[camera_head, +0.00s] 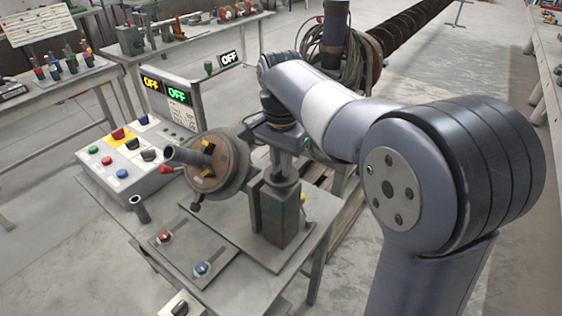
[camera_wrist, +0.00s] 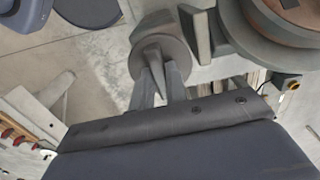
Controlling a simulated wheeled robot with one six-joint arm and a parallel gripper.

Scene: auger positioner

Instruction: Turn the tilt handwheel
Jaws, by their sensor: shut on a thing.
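My gripper (camera_head: 290,150) is at the far end of my arm, above the dark upright post (camera_head: 284,215) of the positioner. In the wrist view its two fingers (camera_wrist: 162,82) reach up to a round grey part (camera_wrist: 162,50), which looks like the tilt handwheel, and are shut on it. In the head view my arm and gripper mostly hide this wheel. The positioner's round brown faceplate (camera_head: 226,160) is tilted and stands to the left of my gripper. Part of its disc also shows at the upper right of the wrist view (camera_wrist: 285,25).
A control box (camera_head: 130,155) with several coloured buttons stands left of the positioner. A long auger (camera_head: 405,32) and coiled cables (camera_head: 345,65) are behind.

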